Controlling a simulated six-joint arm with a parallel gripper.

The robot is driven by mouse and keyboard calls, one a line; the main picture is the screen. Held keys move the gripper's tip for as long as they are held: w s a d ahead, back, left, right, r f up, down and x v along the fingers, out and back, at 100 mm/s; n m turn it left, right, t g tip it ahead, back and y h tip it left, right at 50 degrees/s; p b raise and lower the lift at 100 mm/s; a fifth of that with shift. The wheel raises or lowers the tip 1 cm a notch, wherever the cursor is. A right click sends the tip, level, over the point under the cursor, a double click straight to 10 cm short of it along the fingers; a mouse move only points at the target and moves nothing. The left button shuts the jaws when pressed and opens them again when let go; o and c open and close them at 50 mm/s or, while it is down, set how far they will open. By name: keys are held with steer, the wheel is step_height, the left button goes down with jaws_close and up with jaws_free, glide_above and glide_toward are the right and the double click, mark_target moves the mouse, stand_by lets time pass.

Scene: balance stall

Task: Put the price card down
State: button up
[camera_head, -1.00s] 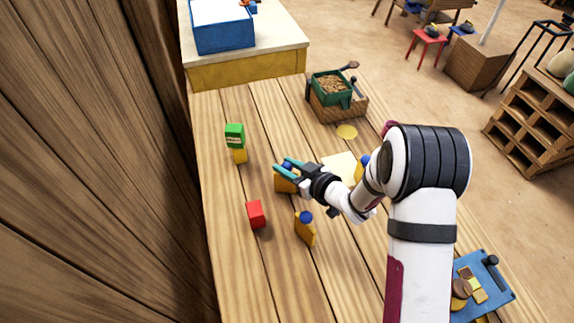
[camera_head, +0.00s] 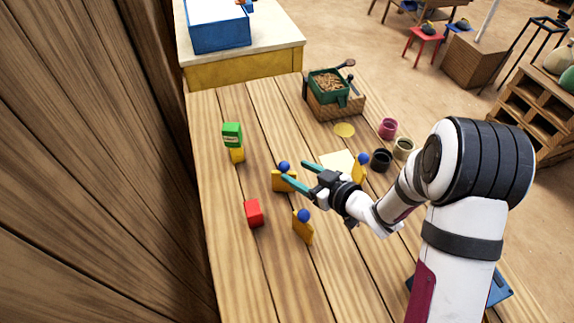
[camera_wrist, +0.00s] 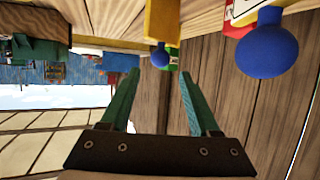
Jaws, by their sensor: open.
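Several yellow upright pieces with blue ball knobs stand on the plank counter; which one is the price card I cannot tell for certain. One yellow piece (camera_head: 283,182) stands at the middle, just left of my gripper (camera_head: 295,170). Another yellow piece (camera_head: 303,230) stands nearer the front, and a third (camera_head: 359,172) stands to the right, behind my gripper. My gripper is open with nothing between its fingers. In the wrist view, a yellow piece (camera_wrist: 162,20) with its blue ball shows beyond the open fingertips (camera_wrist: 160,73), and a larger blue ball (camera_wrist: 267,42) is at right.
A green-topped block (camera_head: 232,135) sits on a yellow one at left; a red block (camera_head: 254,213) lies nearer. A pale flat square (camera_head: 337,160), yellow disc (camera_head: 344,130), small pots (camera_head: 388,128) and a green bin (camera_head: 327,88) are farther back. A wooden wall (camera_head: 90,160) bounds the left.

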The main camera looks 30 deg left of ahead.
steer(key=d+r+m+t+h, duration=0.1)
steer(key=d+r+m+h, duration=0.2)
steer(key=d, duration=0.5)
steer(key=d+r+m+t+h, duration=0.15)
steer(key=d+m+h, duration=0.3)
steer(key=d, duration=0.45)
steer(key=d+r+m+h, duration=0.2)
steer(key=d+h, duration=0.2)
steer(key=d, duration=0.4)
steer(key=s+d+r+m+g+h, duration=0.1)
steer(key=s+d+m+g, duration=0.15)
steer(key=s, duration=0.45)
steer(key=s+d+r+m+g+h, duration=0.1)
steer(key=s+d+m+g, duration=0.1)
steer(key=s+m, duration=0.3)
steer(key=s+a+r+m+g+y, duration=0.1)
steer(key=s+a, duration=0.1)
steer(key=s, duration=0.4)
steer(key=s+a+r+m+g+y, duration=0.1)
steer(key=s+a+g+y, duration=0.1)
steer(key=s, duration=0.5)
steer(key=shift+s+a, duration=0.15)
steer(key=shift+a, duration=0.4)
